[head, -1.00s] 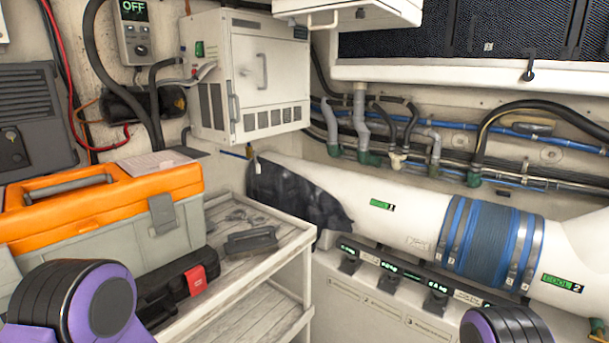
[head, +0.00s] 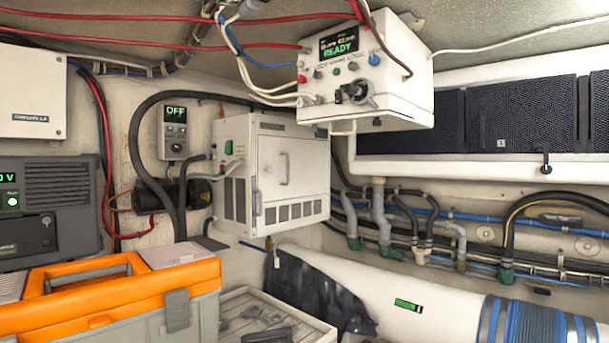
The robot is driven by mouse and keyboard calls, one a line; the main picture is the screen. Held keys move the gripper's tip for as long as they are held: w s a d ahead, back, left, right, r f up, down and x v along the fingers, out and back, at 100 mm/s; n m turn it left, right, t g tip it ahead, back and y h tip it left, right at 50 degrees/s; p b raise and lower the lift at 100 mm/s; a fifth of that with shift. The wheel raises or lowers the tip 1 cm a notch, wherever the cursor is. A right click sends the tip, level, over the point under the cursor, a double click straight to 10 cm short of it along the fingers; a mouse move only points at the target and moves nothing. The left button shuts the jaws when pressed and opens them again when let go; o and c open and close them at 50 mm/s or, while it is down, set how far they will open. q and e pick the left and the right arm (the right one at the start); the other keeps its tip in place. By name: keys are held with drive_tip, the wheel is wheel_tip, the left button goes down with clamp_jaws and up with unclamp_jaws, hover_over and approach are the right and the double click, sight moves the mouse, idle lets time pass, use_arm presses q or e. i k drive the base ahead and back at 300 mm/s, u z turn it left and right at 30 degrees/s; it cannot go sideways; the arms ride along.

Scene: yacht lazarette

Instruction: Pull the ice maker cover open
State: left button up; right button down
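A white cabinet (head: 236,170) is fixed to the wall left of centre and appears to be the ice maker. No label on it can be read. Its front cover (head: 305,175) carries a vertical bar handle (head: 284,168) and looks closed. A second, smaller handle (head: 257,203) is at the cabinet's front corner. Dark vent slots run along the bottom. Neither of my grippers is in view.
A white box (head: 390,85) with a READY display hangs from the ceiling, right of and above the cabinet. A large white duct (head: 370,280) runs to the right. Hoses and cables line the walls.

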sight(302, 166)
drive_tip(key=z, duration=0.2)
drive_tip(key=k, duration=0.2)
drive_tip(key=z, duration=1)
drive_tip(key=k, duration=1.15)
drive_tip(key=z, duration=0.65)
drive_tip(key=i, duration=1.25)
drive_tip(key=u, duration=1.15)
drive_tip(key=i, duration=1)
drive_tip(key=u, duration=1.1)
